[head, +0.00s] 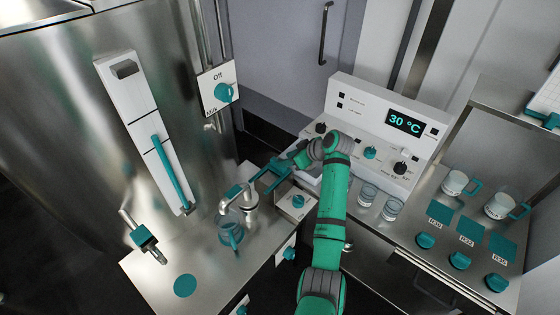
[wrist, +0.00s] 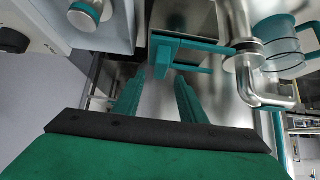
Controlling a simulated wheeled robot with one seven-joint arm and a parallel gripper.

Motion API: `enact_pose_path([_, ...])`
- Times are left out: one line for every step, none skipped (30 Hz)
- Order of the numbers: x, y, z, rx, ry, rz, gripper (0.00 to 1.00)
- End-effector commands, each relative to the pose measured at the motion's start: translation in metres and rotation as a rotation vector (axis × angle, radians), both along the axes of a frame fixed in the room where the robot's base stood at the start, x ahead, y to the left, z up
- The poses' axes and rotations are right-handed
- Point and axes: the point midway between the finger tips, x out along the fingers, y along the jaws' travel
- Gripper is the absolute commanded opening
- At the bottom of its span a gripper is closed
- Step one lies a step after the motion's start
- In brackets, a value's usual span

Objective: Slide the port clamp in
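The port clamp, which I take to be the teal block with a flat plate and thin bar (wrist: 192,45), is beside a bent steel pipe (wrist: 245,60) in the wrist view. It lies just beyond my fingertips, with a gap visible between them and the block. My gripper (wrist: 159,78) has two teal fingers spread apart with nothing between them. In the head view my gripper (head: 268,182) reaches left over the steel counter, close to the pipe (head: 250,197). The clamp is hard to separate from my fingers there.
A clear jug (head: 232,234) with a teal handle stands under the pipe. A white box with a teal knob (head: 297,202) is close below my gripper. A tall steel vat (head: 60,90) is at left; a control panel reading 30 °C (head: 404,122) is at right.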

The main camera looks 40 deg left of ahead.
Motion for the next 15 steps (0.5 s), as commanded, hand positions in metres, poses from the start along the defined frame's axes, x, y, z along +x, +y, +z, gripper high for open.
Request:
enact_pose_path([0.000,0.007,-0.007,-0.001,0.001,0.001,0.38])
enact_pose_path([0.000,0.011,-0.011,-0.001,0.001,0.001,0.38])
enact_pose_path([0.000,0.016,-0.015,-0.001,0.001,0.002,0.38])
enact_pose_path([0.001,0.019,-0.019,-0.001,0.001,0.001,0.38])
enact_pose_path([0.001,0.022,-0.023,-0.002,0.002,0.001,0.38])
enact_pose_path([0.002,0.026,-0.027,-0.001,0.001,0.000,0.38])
enact_pose_path([0.002,0.029,-0.030,-0.001,0.001,0.000,0.38])
enact_pose_path([0.002,0.032,-0.032,-0.001,0.001,0.001,0.38])
enact_pose_path([0.003,0.035,-0.035,-0.001,0.000,0.000,0.38])
enact_pose_path([0.003,0.037,-0.037,-0.001,0.000,0.000,0.38])
enact_pose_path([0.003,0.038,-0.039,-0.001,-0.001,-0.001,0.38])
enact_pose_path([0.004,0.039,-0.040,-0.001,-0.001,-0.001,0.38])
enact_pose_path([0.004,0.040,-0.042,-0.001,-0.001,-0.002,0.38])
enact_pose_path([0.005,0.041,-0.042,-0.001,-0.001,-0.003,0.38])
enact_pose_path([0.005,0.042,-0.043,-0.001,-0.001,-0.003,0.38])
